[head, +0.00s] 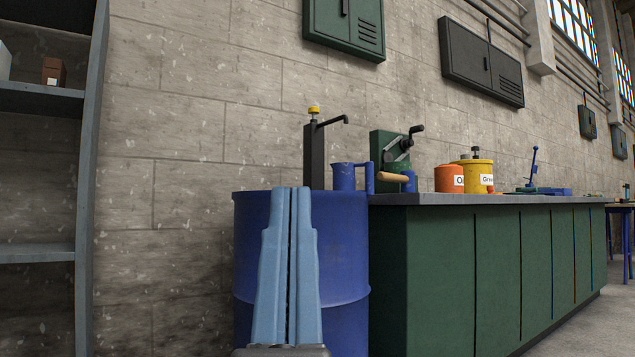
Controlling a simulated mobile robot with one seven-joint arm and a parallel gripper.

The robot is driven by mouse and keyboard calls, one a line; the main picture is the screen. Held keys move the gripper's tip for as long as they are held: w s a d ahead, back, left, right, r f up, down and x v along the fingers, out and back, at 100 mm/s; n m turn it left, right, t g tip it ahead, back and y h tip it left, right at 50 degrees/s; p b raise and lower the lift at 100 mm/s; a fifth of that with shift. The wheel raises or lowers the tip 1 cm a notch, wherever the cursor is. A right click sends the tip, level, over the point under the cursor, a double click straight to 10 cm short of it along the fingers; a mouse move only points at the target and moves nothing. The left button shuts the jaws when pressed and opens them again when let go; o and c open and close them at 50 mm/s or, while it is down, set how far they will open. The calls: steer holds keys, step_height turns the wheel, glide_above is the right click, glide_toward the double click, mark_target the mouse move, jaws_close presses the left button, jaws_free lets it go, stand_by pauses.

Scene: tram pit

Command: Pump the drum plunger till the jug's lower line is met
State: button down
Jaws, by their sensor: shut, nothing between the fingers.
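A blue drum (343,240) stands against the wall at the left end of the green bench. A black pump (314,155) rises from its top, with a yellow plunger knob (313,110) and a thin spout reaching right. A blue jug (343,177) stands on the drum top below the spout, its handle to the right. Its lines and liquid level cannot be made out. My gripper (293,190) points up in front of the drum, its light blue fingers shut with only a thin gap and nothing held. It hides part of the drum's front and rim.
The green bench (480,270) extends right from the drum. On it are a green crank machine (392,155) with a wooden handle, an orange container (449,179) and a yellow can (479,176). A grey shelf rack (88,180) stands at left. Wall cabinets hang above.

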stand_by(0.6)
step_height(320, 180, up, 70)
steer(key=p, duration=7)
steer(key=shift+a, duration=0.1)
